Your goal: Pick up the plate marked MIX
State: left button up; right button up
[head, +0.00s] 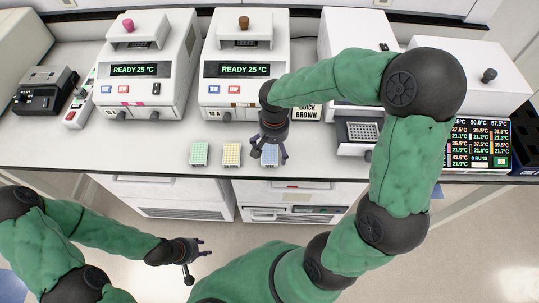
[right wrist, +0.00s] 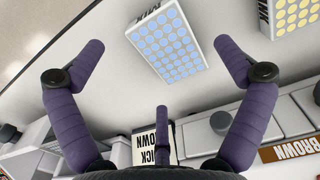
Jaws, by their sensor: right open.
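A plate with blue wells (head: 270,160) lies near the front edge of the bench. It also shows in the right wrist view (right wrist: 167,42), with dark lettering on its side too small to read surely. A plate with yellow wells (head: 232,154) and one with green wells (head: 199,154) lie to its left. No MIX mark can be read in the head view. My right gripper (head: 269,153) is open and empty above the blue plate, its fingers spread either side and apart from it. My left gripper (head: 199,254) hangs in front of the bench, open and empty.
Two thermal cyclers reading READY 25 °C, one with a pink knob (head: 145,70) and one with a brown knob (head: 243,70), stand behind the plates. A QUICK BROWN card (head: 307,112) stands right of them. An open block unit (head: 362,132) and a temperature screen (head: 478,145) are further right.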

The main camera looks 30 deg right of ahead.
aim_at(273, 153)
notch_tip(273, 153, down, 3)
jog(key=shift+w+f+b, duration=0.1)
jog(key=shift+b, duration=0.2)
jog(key=c, duration=1.1)
jog(key=shift+c, duration=0.2)
jog(key=shift+r, duration=0.6)
notch_tip(273, 153, up, 2)
jog(key=shift+r+p, duration=0.2)
jog(key=shift+p, duration=0.3)
jog(key=s+d+r+p, duration=0.1)
jog(key=s+r+p, duration=0.2)
jog(key=s+r, duration=0.6)
jog(key=s, duration=0.4)
jog(key=shift+s+d+r, duration=0.25)
jog(key=shift+s+r, duration=0.1)
jog(key=shift+s, duration=0.05)
